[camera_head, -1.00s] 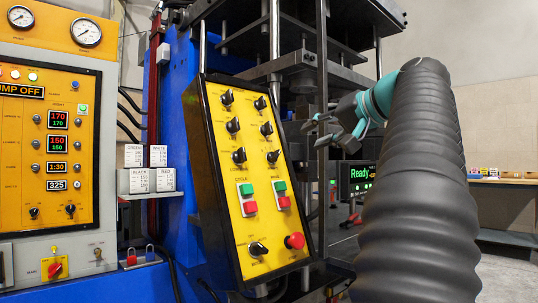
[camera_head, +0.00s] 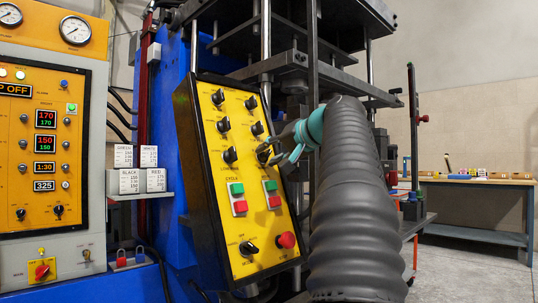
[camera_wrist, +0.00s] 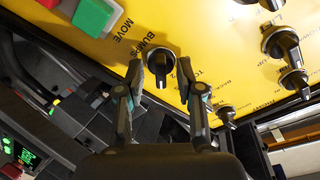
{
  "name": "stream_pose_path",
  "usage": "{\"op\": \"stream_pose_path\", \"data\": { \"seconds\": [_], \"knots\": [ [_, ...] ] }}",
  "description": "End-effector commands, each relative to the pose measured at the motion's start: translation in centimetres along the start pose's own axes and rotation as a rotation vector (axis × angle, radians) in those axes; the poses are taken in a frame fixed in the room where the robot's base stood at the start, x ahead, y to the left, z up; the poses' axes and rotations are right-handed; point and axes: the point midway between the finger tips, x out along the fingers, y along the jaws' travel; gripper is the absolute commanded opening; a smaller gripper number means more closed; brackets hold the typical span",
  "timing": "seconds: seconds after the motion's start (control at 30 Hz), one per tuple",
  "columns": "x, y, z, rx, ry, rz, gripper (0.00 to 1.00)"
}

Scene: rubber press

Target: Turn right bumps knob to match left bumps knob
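The right bumps knob (camera_wrist: 161,72) is a black knob on the yellow panel, with "BUMPS" printed beside it. In the wrist view, its bar points down in the picture. My gripper (camera_wrist: 161,76) is open, one finger on each side of the knob, with small gaps visible; depth is hard to judge. In the head view my gripper (camera_head: 269,153) is at the panel's right edge and partly hides this knob. The left bumps knob (camera_head: 230,155) is black, in the same row to the left; its exact angle is too small to read.
More black knobs (camera_head: 223,125) sit above on the panel. Green and red buttons (camera_head: 239,207) and a red stop button (camera_head: 286,240) sit below. Dark press columns stand behind my gripper. A workbench (camera_head: 475,181) stands far right.

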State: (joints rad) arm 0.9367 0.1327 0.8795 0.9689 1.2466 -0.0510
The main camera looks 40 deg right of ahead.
Motion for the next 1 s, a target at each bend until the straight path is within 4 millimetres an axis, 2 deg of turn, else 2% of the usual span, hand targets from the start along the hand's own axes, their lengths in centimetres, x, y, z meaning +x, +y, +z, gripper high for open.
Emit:
{"op": "stream_pose_path", "data": {
  "seconds": [0.37,0.5,0.53,0.77,1.0],
  "knots": [
    [0.50,-0.06,0.02,-0.001,0.000,-0.001,0.36],
    [0.49,-0.06,0.02,-0.001,0.000,-0.001,0.01],
    [0.49,-0.06,0.02,-0.001,0.000,-0.001,0.00],
    [0.49,-0.04,0.03,-0.010,0.000,-0.001,0.00],
    [0.51,0.03,0.06,-0.095,0.000,-0.008,0.00]
  ]
}}
